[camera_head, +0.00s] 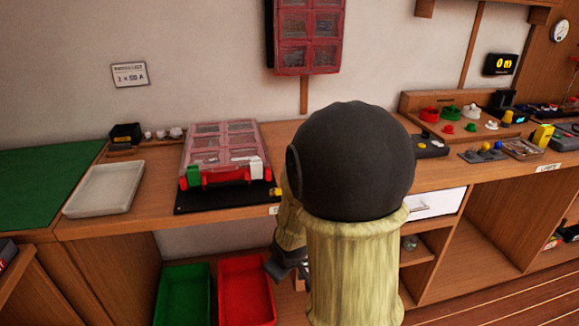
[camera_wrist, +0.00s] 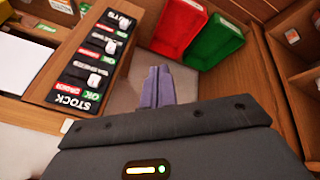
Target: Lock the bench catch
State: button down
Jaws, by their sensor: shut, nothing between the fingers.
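No part is clearly marked as the bench catch. A red case with a clear compartmented lid (camera_head: 222,148) sits closed on a black mat (camera_head: 222,199). Its front has a green latch (camera_head: 194,176) at left and a white latch (camera_head: 256,169) at right; I cannot tell their exact state. A small yellow piece (camera_head: 277,191) shows by the mat's right end, partly hidden by my arm. My gripper (camera_head: 288,262) is low in front of the bench, below its edge and apart from the case. In the wrist view its fingers (camera_wrist: 155,88) are together and empty.
A red bin (camera_head: 246,290) and a green bin (camera_head: 182,296) stand below the bench. A grey tray (camera_head: 104,190) lies left of the case. The wrist view shows a black STOCK panel (camera_wrist: 92,62) left of my fingers. My arm hides the bench's middle.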

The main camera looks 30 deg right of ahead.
jog(key=w+d+r+n+t+y+p, duration=0.1)
jog(key=d+r+n+p, duration=0.3)
jog(key=r+p, duration=0.6)
jog(key=d+r+n+y+p, duration=0.3)
jog(key=r+p, duration=0.7)
jog(key=p, duration=0.6)
jog(key=d+n, duration=0.1)
jog(key=n, duration=0.1)
jog(key=shift+w+d+r+n+t, duration=0.2)
jog(key=shift+w+n+t, duration=0.1)
jog(key=shift+w+t, duration=0.1)
jog(key=shift+f, duration=0.1)
jog(key=w+a+f+p, duration=0.1)
jog(key=w+f, duration=0.6)
jog(key=w, duration=0.2)
jog(key=shift+w+f, duration=0.25)
jog(key=shift+f, duration=0.15)
jog(key=shift+n+y+p, duration=0.3)
jog(key=shift+p, duration=0.6)
